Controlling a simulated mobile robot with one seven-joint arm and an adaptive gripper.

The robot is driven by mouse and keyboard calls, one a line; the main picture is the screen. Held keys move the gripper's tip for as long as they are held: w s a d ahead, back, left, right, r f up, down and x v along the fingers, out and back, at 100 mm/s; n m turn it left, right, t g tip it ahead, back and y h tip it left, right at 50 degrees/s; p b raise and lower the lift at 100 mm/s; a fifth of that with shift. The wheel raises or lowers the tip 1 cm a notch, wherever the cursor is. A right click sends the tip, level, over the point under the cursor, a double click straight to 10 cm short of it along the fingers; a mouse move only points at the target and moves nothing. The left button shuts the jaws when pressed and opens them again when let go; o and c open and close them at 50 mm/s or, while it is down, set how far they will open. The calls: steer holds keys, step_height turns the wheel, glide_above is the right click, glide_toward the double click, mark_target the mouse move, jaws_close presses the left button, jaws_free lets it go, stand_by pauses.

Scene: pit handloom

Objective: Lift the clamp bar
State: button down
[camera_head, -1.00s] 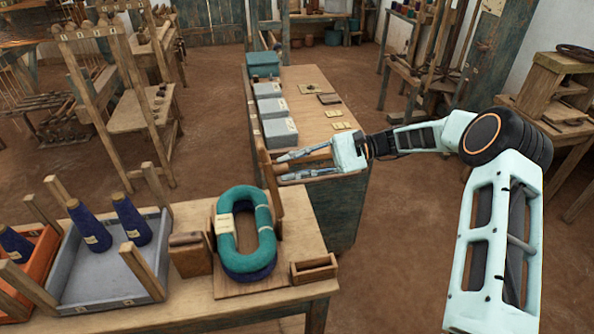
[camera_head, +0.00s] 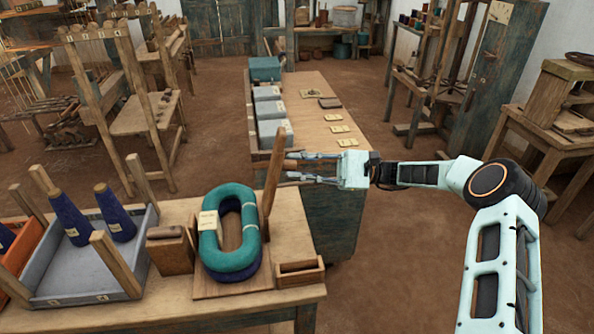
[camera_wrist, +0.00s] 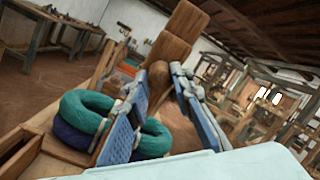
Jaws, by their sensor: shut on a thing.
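The clamp bar (camera_head: 272,185) is a long brown wooden bar. In the head view it stands steeply behind the right side of the yarn hanks, its top leaning right. In the wrist view its wood (camera_wrist: 176,40) rises beyond my fingers, with a rounded wooden handle end (camera_wrist: 158,72) between them. My gripper (camera_head: 291,167) comes from the right at the bar's upper half and is shut on its handle; the fingers (camera_wrist: 160,105) partly hide the grip. A teal hank (camera_head: 213,250) lies over a dark blue one (camera_head: 240,275) on a wooden base board (camera_head: 204,290).
The table (camera_head: 180,312) also bears a small open wooden box (camera_head: 300,275), a wooden block (camera_head: 170,256) and a grey tray (camera_head: 75,285) with blue yarn cones. A long cabinet (camera_head: 335,215) with grey boxes stands behind. Floor at the right is open.

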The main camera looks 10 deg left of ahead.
steer(key=shift+w+d+f+y+b, duration=0.1)
steer(key=shift+d+f+y+b, duration=0.1)
steer(key=shift+d+y+b, duration=0.1)
stand_by(0.4)
steer(key=c, duration=1.7)
jaws_free()
steer(key=shift+w, duration=0.1)
steer(key=v, duration=1.2)
steer(key=shift+a, duration=0.1)
